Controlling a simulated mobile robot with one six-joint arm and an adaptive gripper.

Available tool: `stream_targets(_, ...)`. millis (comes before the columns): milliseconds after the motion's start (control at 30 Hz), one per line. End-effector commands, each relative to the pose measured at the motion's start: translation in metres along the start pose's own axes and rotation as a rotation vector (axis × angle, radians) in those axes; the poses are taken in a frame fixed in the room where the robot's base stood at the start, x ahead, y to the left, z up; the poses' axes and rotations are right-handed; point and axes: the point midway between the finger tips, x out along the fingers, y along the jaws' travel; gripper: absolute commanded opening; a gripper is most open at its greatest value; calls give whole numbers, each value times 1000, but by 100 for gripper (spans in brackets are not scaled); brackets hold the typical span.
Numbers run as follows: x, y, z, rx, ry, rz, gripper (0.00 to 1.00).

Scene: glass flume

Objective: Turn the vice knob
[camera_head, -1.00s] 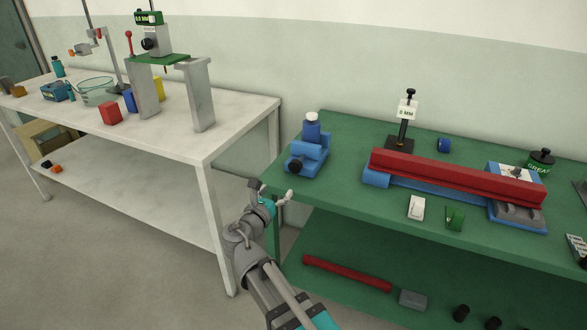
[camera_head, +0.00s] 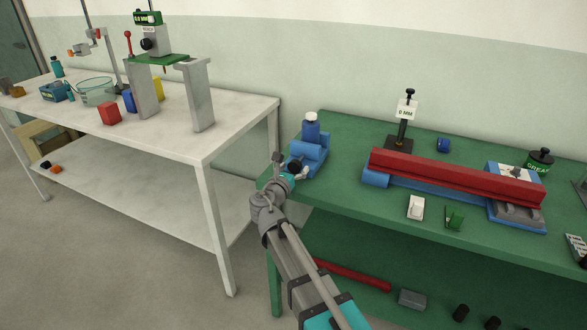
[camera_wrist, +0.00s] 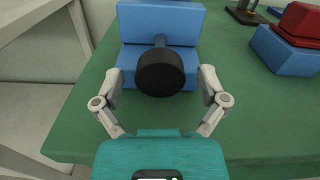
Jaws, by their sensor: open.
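The blue vice (camera_head: 313,152) stands at the left end of the green bench, with a blue cylinder with a white cap (camera_head: 311,127) on or behind it. Its black knob (camera_wrist: 160,73) faces my wrist camera, centred in that view, and is partly hidden by my gripper in the head view (camera_head: 295,164). My gripper (camera_wrist: 160,80) is open. Its two pale fingers stand left and right of the knob, apart from it in the wrist view. I cannot tell how far the fingertips reach along the knob.
The green bench (camera_head: 345,190) carries a red bar (camera_head: 455,176) on a blue base and a stand with a "0 MM" sign (camera_head: 405,109) to the right. A white table (camera_head: 240,115) stands to the left, with a gap between. A red rod (camera_head: 352,274) lies on the lower shelf.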

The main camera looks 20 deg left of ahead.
Motion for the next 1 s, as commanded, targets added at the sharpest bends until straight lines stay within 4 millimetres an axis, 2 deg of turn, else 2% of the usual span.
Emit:
stream_targets(300, 1, 0, 0, 0, 0, 1, 92)
stream_targets(733, 1, 1, 0, 0, 0, 1, 12)
stream_targets(767, 1, 1, 0, 0, 0, 1, 10)
stream_targets(1000, 0, 1, 0, 19, 0, 1, 10)
